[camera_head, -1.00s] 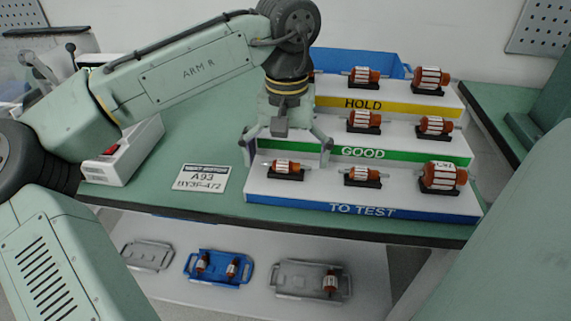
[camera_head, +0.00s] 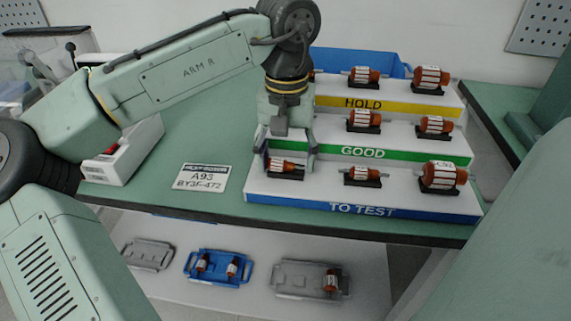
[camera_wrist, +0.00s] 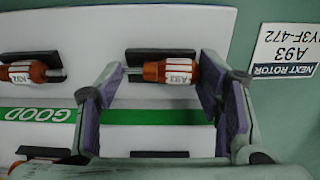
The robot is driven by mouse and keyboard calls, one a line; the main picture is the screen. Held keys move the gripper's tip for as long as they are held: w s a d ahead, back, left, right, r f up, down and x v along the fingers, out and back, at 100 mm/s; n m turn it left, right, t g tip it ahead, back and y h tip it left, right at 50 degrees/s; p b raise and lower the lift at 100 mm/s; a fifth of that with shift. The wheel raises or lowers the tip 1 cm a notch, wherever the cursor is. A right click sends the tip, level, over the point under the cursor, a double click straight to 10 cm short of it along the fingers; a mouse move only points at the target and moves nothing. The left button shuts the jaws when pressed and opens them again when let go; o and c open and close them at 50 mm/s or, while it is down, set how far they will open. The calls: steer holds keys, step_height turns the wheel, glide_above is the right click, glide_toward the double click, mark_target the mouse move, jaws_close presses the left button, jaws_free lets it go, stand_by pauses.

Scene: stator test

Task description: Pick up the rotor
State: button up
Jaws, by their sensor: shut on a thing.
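The rotor (camera_head: 282,164), copper-brown with a white label, sits at the left end of the "TO TEST" step on a dark cradle (camera_head: 285,175). In the wrist view the rotor (camera_wrist: 172,72) reads A93, the same as the sign (camera_head: 201,177) "NEXT ROTOR A93 BY3F-472". My gripper (camera_head: 287,166) points down over it and is shut on it, one finger at each end. In the wrist view my gripper (camera_wrist: 160,82) has purple-lined fingers on the rotor's two ends. The cradle (camera_wrist: 160,53) shows behind the rotor there.
A rotor A92 (camera_wrist: 28,73) lies beside it; it also shows in the head view (camera_head: 360,175). A larger rotor (camera_head: 443,175) stands further right. The GOOD step (camera_head: 400,154) and HOLD step (camera_head: 410,108) rise behind with more rotors. Trays (camera_head: 218,254) lie on the lower shelf.

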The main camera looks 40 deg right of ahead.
mark_target(287, 162)
steer(key=shift+c, duration=1)
steer(key=shift+r, duration=0.6)
step_height(287, 162, up, 2)
steer(key=shift+r, duration=0.15)
steer(key=s+a+r+b, duration=0.1)
steer(key=s+a+b, duration=0.1)
steer(key=s+a, duration=0.8)
steer(key=shift+s+a+r+b, duration=0.15)
steer(key=shift+a+r+b, duration=0.15)
steer(key=shift+a, duration=0.9)
step_height(287, 162, up, 5)
steer(key=p, duration=0.5)
steer(key=shift+f, duration=0.1)
